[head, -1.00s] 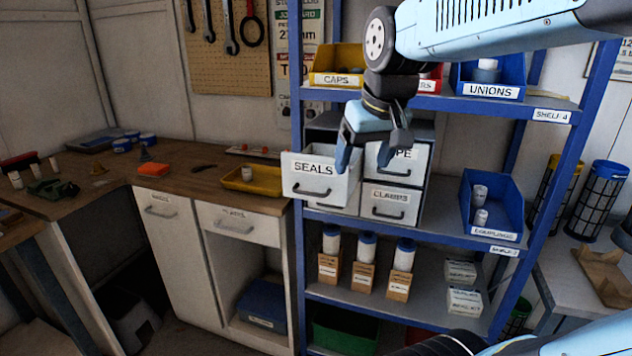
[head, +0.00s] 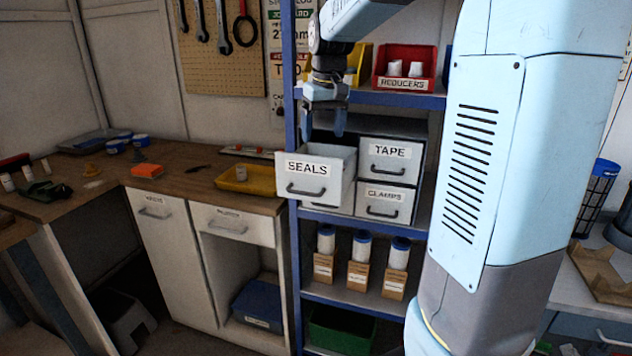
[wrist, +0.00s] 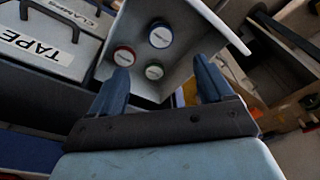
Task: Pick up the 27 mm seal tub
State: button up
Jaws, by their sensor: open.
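The seals drawer (head: 320,183) is pulled out from the drawer unit on the blue shelf. I cannot tell which is the 27 mm one. My gripper (head: 322,128) is open and empty, pointing down over the drawer's back part. In the wrist view my gripper (wrist: 160,76) has its fingers either side of the green-rimmed tub's line of sight, apart from it.
The shelf above holds a red reducers bin (head: 405,78); the blue shelf post (head: 291,100) stands left of my gripper. The tape drawer (head: 388,160) and clamps drawer (head: 384,203) are shut. A poster (head: 278,60) behind shows a partly readable "27". A yellow tray (head: 250,186) lies on the bench.

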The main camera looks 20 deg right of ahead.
jog(key=f, duration=0.4)
jog(key=w+f, duration=0.1)
jog(key=f, duration=0.7)
jog(key=shift+w+a+f, duration=0.1)
jog(key=shift+w+a, duration=0.15)
jog(key=shift+w, duration=0.15)
jog(key=shift+c, duration=0.4)
jog(key=c, duration=1)
